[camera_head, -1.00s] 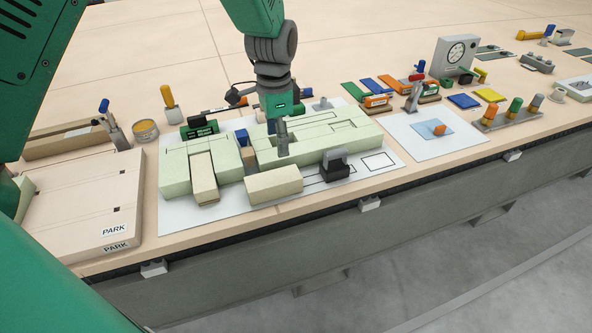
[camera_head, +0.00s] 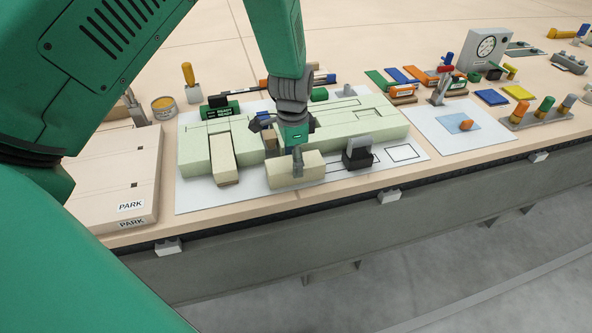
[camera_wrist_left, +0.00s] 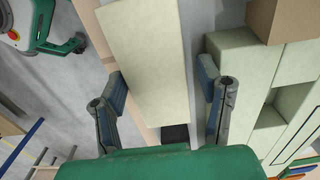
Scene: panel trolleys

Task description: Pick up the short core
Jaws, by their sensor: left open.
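The short core looks to be the cream block (camera_head: 284,172) lying flat on the white sheet at the front of the pale green panel blocks. In the left wrist view the cream block (camera_wrist_left: 150,45) extends between and beyond the two fingers. My left gripper (camera_head: 298,165) points down over this block in the head view and hides part of its top. In the wrist view the left gripper (camera_wrist_left: 160,75) is open, with one finger on each side of the block; contact cannot be told. A second, longer cream block (camera_head: 223,158) lies between green blocks to the left.
Pale green blocks (camera_head: 370,128) stand close behind the cream block. A black-and-grey fixture (camera_head: 358,153) stands just to its right. The table's front edge is near.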

